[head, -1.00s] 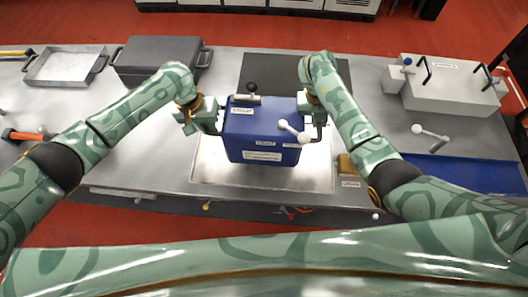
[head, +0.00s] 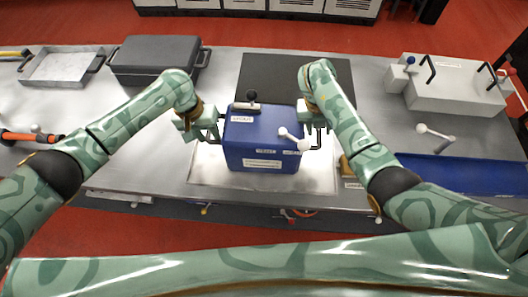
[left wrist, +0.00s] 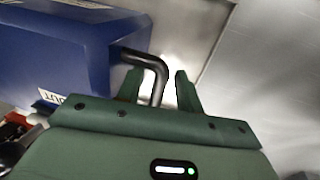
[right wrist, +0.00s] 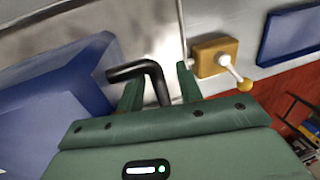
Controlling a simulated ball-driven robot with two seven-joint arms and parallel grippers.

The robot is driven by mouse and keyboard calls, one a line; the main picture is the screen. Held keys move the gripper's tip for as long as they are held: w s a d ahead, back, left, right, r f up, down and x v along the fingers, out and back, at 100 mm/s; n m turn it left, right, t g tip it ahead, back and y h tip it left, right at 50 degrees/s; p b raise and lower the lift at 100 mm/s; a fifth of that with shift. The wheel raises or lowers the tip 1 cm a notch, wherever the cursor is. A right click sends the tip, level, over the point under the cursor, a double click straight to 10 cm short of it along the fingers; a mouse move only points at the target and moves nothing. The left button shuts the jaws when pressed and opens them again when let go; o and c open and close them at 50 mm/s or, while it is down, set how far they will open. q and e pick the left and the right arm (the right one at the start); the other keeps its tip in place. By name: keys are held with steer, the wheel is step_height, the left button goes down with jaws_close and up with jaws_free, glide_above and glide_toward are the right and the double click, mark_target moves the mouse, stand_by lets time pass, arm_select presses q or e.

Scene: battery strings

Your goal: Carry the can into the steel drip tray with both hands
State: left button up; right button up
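The blue can (head: 262,140) is upright over a flat, shiny steel tray (head: 207,174) at the bench's front middle; its base appears to rest there. It has a black side handle at each end, a black cap and a white lever on top. My left gripper (head: 211,127) is at the left handle. In the left wrist view that handle (left wrist: 158,72) stands between parted fingers with gaps. My right gripper (head: 317,122) is at the right handle. In the right wrist view that handle (right wrist: 157,80) also stands between parted fingers. The tray's middle is hidden by the can.
A shallow metal pan (head: 45,82) and a dark lidded box (head: 157,55) stand at the back left. A black mat (head: 300,72) lies behind the can. A yellow block (right wrist: 213,57) with a knob is close to the right gripper. A pale grey box (head: 455,88) stands right.

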steer(key=shift+r, duration=0.2)
arm_select(q)
step_height(320, 180, up, 11)
steer(key=a, duration=0.2)
steer(key=shift+w+a+r, duration=0.2)
arm_select(e)
step_height(320, 180, up, 11)
steer(key=a, duration=0.2)
steer(key=shift+w+a+r, duration=0.2)
